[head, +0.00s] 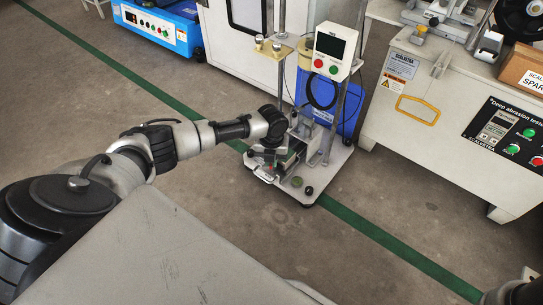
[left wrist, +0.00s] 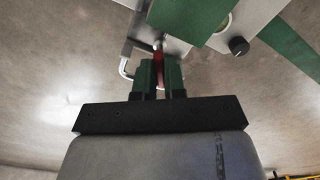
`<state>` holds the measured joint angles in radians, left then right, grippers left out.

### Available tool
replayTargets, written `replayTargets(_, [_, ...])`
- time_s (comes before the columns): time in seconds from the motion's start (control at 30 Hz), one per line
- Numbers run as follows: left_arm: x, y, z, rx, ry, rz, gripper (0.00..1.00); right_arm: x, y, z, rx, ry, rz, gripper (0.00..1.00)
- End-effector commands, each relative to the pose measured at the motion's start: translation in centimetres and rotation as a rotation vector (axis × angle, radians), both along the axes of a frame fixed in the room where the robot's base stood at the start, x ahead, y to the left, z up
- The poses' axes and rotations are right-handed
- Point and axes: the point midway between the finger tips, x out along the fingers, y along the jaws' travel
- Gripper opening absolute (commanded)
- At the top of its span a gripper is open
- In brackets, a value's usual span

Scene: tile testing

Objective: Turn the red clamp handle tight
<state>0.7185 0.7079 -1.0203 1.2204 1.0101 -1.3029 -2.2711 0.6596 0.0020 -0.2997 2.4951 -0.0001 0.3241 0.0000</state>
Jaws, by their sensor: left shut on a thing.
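The red clamp handle (left wrist: 158,57) shows in the left wrist view as a narrow red strip between the green fingers of my left gripper (left wrist: 159,80). The gripper is shut on it, and the fingers hide part of it. In the head view my left gripper (head: 284,163) is low at the front left of the test stand, over its pale base plate (head: 325,172). The handle is too small and covered to make out there. A green part (left wrist: 190,18) of the stand lies just beyond the fingertips. My right gripper is not in view.
The stand carries a display box (head: 335,48) with red and green buttons. A blue container (head: 350,112) is behind it. A white machine cabinet (head: 435,130) stands at the right. Open floor with a green line (head: 398,248) lies in front. A grey surface (head: 165,255) fills the lower left.

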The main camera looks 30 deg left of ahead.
Motion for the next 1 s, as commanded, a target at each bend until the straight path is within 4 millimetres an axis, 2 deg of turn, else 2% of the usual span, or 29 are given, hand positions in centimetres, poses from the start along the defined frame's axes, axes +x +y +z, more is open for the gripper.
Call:
replayTargets(0.33, [-0.02, -0.05, -0.01, -0.001, 0.0, -0.045, 0.0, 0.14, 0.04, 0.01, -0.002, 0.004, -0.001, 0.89])
replayTargets(0.7, [-0.03, -0.05, -0.02, -0.002, 0.002, -0.502, 0.0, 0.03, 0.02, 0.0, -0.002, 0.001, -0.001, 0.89])
replayTargets(0.97, [-0.04, -0.06, -0.02, -0.002, 0.002, -0.539, 0.0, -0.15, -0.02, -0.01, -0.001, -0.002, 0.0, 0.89])
replayTargets(1.0, [-0.04, -0.05, -0.02, -0.002, 0.002, -0.539, 0.15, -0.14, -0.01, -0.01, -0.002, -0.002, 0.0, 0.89])
